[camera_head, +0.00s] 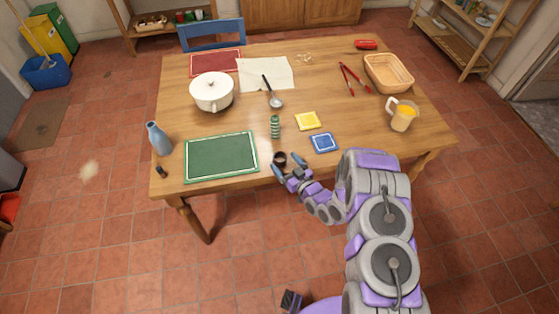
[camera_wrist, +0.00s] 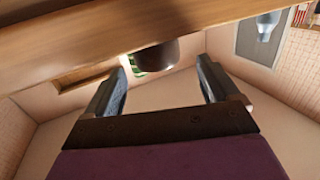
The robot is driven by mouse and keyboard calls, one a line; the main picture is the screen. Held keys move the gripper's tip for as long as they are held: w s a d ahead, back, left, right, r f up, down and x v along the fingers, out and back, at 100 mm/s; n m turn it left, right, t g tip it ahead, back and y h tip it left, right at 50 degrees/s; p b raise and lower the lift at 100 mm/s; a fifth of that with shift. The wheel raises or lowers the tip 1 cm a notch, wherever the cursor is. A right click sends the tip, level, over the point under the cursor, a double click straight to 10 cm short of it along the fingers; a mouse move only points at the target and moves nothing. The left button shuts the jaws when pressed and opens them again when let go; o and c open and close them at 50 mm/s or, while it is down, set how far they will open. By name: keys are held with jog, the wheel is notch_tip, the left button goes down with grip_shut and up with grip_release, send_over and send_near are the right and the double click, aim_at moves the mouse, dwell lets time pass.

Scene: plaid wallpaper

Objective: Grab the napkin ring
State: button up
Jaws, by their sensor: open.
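A small dark brown napkin ring (camera_head: 280,159) sits near the front edge of the wooden table (camera_head: 240,126), right of the green placemat. My gripper (camera_head: 287,169) is at the table's front edge, just short of the ring, with its fingers apart. In the wrist view, the dark ring (camera_wrist: 158,55) shows ahead of and between the two open fingers of my gripper (camera_wrist: 162,68). No contact is visible, and the gap between the fingers looks empty. The ring's opening is hard to make out in the wrist view.
A green striped object (camera_head: 275,126) stands behind the ring. The green placemat (camera_head: 221,157) lies left; blue (camera_head: 323,142) and yellow (camera_head: 308,121) squares lie right. A blue bottle (camera_head: 158,138), white pot (camera_head: 212,92) and juice pitcher (camera_head: 402,115) stand farther off.

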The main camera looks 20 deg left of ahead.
aim_at(276, 153)
jog(key=x, duration=0.2)
jog(key=b+x, duration=0.1)
jog(key=x, duration=0.1)
jog(key=b+x, duration=0.1)
jog(key=shift+w+a+f, duration=0.3)
jog(key=shift+f, duration=0.05)
jog(key=shift+w+a+r, duration=0.1)
jog(key=shift+w+a, duration=0.15)
jog(key=shift+d, duration=0.1)
jog(key=c, duration=1)
